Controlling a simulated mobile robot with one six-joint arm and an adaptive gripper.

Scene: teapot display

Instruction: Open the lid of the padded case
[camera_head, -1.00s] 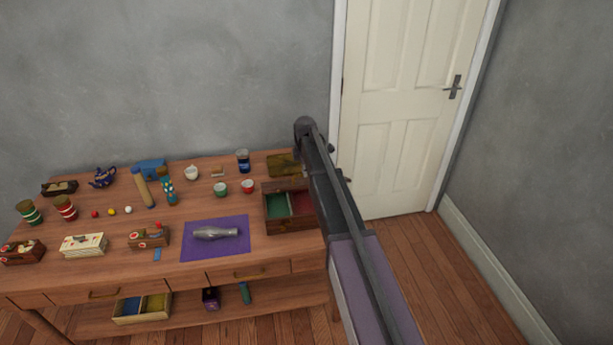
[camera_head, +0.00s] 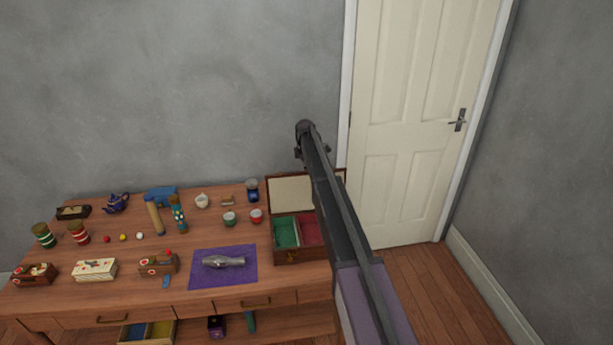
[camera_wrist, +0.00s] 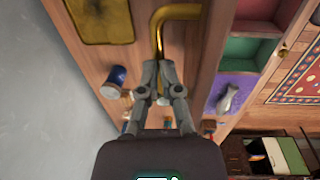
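The wooden case (camera_head: 300,256), with a green and a red compartment, stands at the right end of the table. Its inside is exposed in both views. At its back the lid (camera_head: 290,193) stands up, with a pale inner panel; my arm hides its right part. In the wrist view the case (camera_wrist: 228,60) is at the upper right. A bent brass handle (camera_wrist: 178,12) runs down between the fingers of my gripper (camera_wrist: 159,68), which look closed around it. Where the handle joins the lid is not clear. The head view hides the gripper fingers.
A yellow panel (camera_wrist: 100,22) lies behind the case. Cups, teapot and boxes fill the table's left. The door (camera_head: 420,130) is at right.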

